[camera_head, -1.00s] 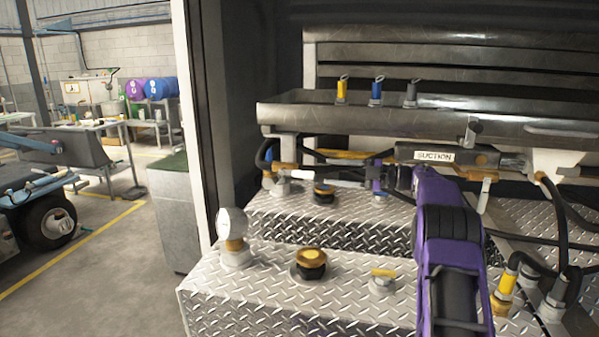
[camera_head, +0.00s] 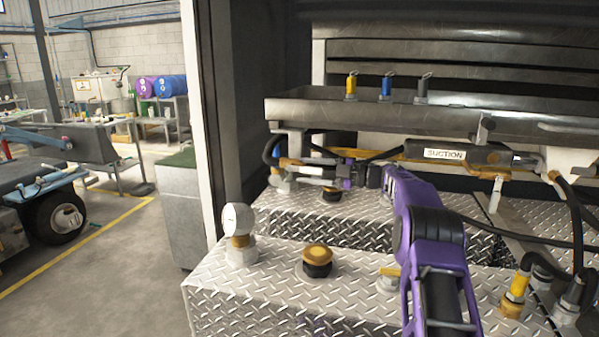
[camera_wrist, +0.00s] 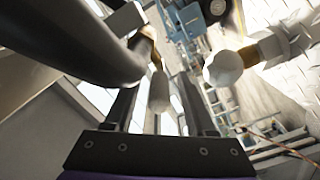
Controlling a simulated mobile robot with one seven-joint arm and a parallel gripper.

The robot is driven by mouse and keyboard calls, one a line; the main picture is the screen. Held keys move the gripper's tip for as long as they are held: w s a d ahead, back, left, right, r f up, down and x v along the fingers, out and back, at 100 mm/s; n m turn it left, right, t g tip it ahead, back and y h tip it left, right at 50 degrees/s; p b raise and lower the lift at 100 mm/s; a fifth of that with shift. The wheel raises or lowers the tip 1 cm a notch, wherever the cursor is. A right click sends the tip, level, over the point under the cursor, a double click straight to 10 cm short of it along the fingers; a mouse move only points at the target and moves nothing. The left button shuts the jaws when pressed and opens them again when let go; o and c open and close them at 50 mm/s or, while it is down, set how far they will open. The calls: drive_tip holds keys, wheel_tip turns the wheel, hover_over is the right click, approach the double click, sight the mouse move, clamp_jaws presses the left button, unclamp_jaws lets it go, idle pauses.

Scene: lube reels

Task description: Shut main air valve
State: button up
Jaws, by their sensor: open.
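The likely main air valve shows as a pale, rounded lever handle (camera_wrist: 158,92) in the wrist view. It hangs between the two dark fingers of my gripper (camera_wrist: 160,76), with a gap on each side. In the head view my gripper (camera_head: 328,181) is at the end of the purple arm, at the pale handle (camera_head: 300,171) by the brass piping on the left, under the long metal tray. My gripper is open. The valve body is mostly hidden, and I cannot read the lever's exact angle.
A white gauge (camera_head: 238,219) and a brass-topped cap (camera_head: 317,259) stand on the diamond-plate box (camera_head: 260,285) below. The gauge also shows right of my fingers in the wrist view (camera_wrist: 222,67). A dark hose (camera_wrist: 80,40) runs close on the left. The metal tray (camera_head: 370,112) lies above.

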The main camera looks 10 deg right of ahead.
drive_tip(key=shift+x, duration=1.4)
clamp_jaws()
idle(0.4)
